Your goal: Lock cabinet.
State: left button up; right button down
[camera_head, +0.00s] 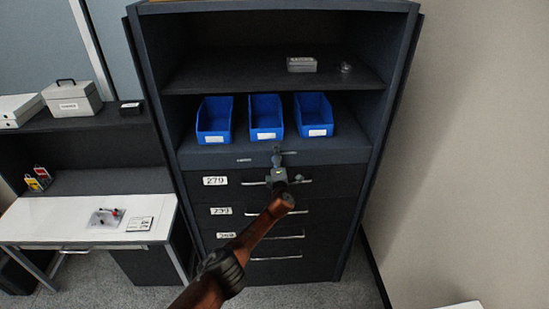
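The dark grey cabinet (380,150) stands in the middle, with open shelves above and several handled drawers below. A narrow panel (215,160) runs above the top drawer, with a small metal lock or handle piece (288,152) near its middle. My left arm comes up from the bottom, and my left gripper (277,165) is at the front of this panel, right by the metal piece. The gripper partly hides that piece and the top drawer's handle. The fingers are too small to show whether they are open or shut, or touching it. My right gripper is not in view.
Three blue bins (266,117) stand on the cabinet's lower shelf, and a small grey box (301,64) on the upper one. A bare wall is at right.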

pick_arm(q)
jog(key=shift+d+r+m, duration=0.2)
jog(key=shift+m, duration=0.2)
jog(key=o, duration=1.5)
jog(key=shift+w+f, duration=0.1)
jog(key=shift+o, duration=1.1)
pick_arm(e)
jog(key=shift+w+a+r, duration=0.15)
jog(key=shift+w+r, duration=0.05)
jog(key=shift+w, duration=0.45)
pick_arm(q)
jog(key=shift+f, duration=0.1)
